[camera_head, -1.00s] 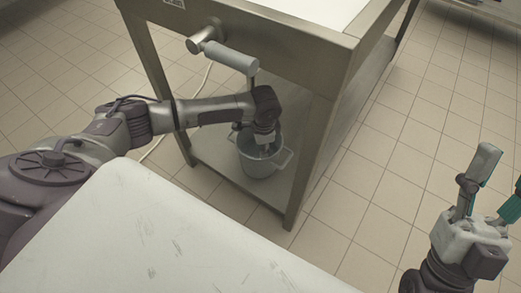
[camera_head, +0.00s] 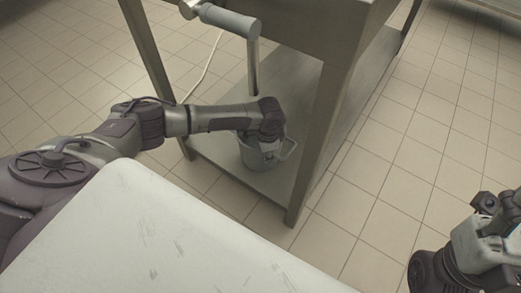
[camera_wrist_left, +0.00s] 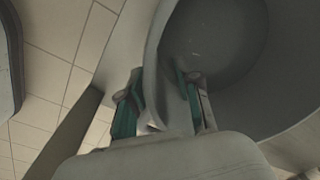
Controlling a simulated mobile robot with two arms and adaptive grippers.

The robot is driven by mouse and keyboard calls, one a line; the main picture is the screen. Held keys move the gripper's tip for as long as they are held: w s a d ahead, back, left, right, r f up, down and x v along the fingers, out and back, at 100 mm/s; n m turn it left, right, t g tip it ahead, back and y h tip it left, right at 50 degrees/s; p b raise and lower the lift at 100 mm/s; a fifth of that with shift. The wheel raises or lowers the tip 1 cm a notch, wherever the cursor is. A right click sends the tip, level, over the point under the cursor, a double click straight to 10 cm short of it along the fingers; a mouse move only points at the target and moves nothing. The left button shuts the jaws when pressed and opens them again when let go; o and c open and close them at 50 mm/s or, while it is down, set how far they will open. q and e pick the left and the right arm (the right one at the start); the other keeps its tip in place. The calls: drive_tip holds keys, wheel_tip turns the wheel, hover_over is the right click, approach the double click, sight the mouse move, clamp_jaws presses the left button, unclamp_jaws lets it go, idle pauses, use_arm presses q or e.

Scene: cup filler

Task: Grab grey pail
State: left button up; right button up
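The grey pail (camera_head: 262,158) stands upright on the lower shelf of the metal table, with a handle loop at its right side. My left arm reaches down over it, and the wrist hides part of the rim; the fingers are hidden there. In the left wrist view my left gripper (camera_wrist_left: 160,82) has two teal-padded fingers apart. One is inside the pail (camera_wrist_left: 275,98) and one outside, with the wall between them and no clear grip on it. My right gripper (camera_head: 497,222) is at the right edge, partly cut off, away from the pail.
The metal table's front leg (camera_head: 312,150) stands just right of the pail. A grey lever (camera_head: 230,20) with a rod hangs above the shelf (camera_head: 230,175). A white surface (camera_head: 150,230) fills the foreground. Tiled floor (camera_head: 400,190) is clear at right.

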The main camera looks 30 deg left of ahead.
use_arm(q)
drive_tip(key=shift+c, duration=0.3)
clamp_jaws()
idle(0.4)
drive_tip(key=shift+r, duration=0.15)
